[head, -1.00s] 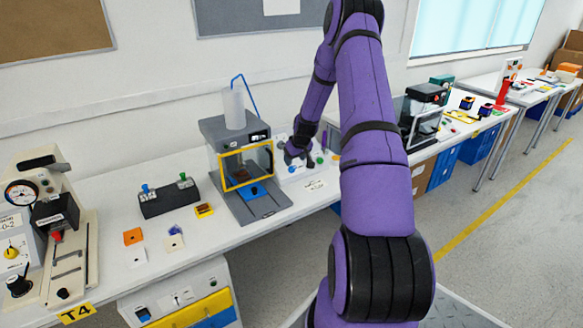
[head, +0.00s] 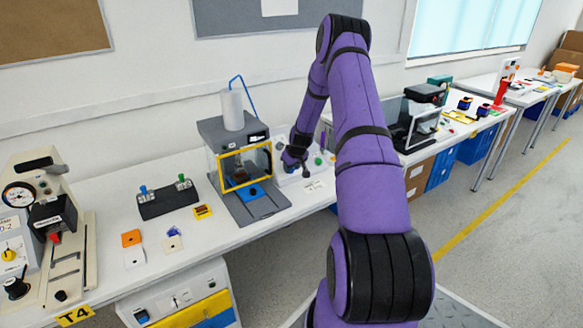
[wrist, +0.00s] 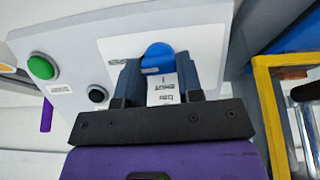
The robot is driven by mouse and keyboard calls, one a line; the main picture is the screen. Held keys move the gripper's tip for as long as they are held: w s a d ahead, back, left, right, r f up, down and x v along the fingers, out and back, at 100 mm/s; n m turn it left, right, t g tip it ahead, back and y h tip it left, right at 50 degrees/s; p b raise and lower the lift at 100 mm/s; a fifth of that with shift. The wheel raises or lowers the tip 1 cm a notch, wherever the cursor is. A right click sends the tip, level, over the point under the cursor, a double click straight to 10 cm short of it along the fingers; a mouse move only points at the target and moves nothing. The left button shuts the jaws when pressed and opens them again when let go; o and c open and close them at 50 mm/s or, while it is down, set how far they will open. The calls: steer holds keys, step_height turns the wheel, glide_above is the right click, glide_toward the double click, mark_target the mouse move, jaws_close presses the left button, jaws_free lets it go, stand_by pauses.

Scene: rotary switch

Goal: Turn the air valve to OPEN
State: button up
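The air valve is a round blue knob (wrist: 158,55) on a light grey panel (wrist: 90,60) in the wrist view. A short white mark shows on the knob's left side. A white label (wrist: 163,92) below it reads SHUT; an OPEN marking is not readable. My gripper (wrist: 157,68) has its two dark fingers apart, one on each side of the knob's lower part. I cannot tell whether they touch it. In the head view my gripper (head: 295,156) is low over the panel, beside the yellow-framed machine; the arm partly hides the panel there.
On the panel are a green button (wrist: 41,67) and a small black knob (wrist: 97,94). The yellow-framed machine (head: 243,165) stands close to the left of my gripper in the head view. The bench (head: 150,222) holds small parts and a dark block (head: 167,198) farther left.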

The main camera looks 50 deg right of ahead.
steer(key=shift+m, duration=0.3)
steer(key=o, duration=0.9)
steer(key=shift+o, duration=0.2)
steer(key=d+v, duration=0.1)
steer(key=v, duration=0.9)
steer(key=shift+s+a+r, duration=0.2)
steer(key=shift+a+r, duration=0.2)
